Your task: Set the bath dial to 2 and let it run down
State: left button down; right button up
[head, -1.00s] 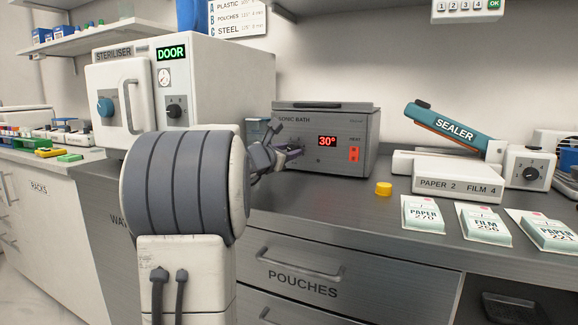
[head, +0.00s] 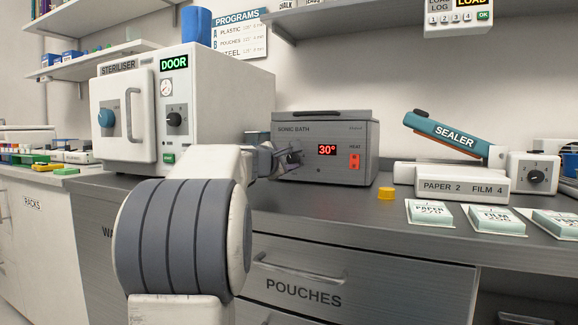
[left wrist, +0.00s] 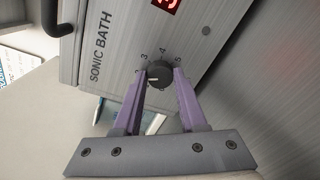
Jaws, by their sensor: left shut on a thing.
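The grey sonic bath (head: 335,137) stands on the counter, with a lit red 30° display and an orange heat switch. Its dark round dial (left wrist: 160,73) shows in the left wrist view, with numbers 3, 4 and 5 legible around it. A pale pointer mark is on the dial, but I cannot tell which number it meets. My left gripper (head: 285,160) is at the bath's left front. In the left wrist view its purple fingers (left wrist: 160,80) are shut on the dial, one on each side, hiding part of the scale. My right gripper is out of view.
The white steriliser (head: 235,95) stands left of the bath. A yellow cap (head: 386,193) lies to the bath's right on the counter, near the sealer (head: 450,133) and pouch packs (head: 495,219). Shelves hang above.

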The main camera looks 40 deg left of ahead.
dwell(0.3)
pick_arm(q)
jog(key=shift+c, duration=2.3)
grip_release()
jog(key=shift+s, duration=0.1)
jog(key=v, duration=1)
jog(key=shift+s+d+f, duration=0.1)
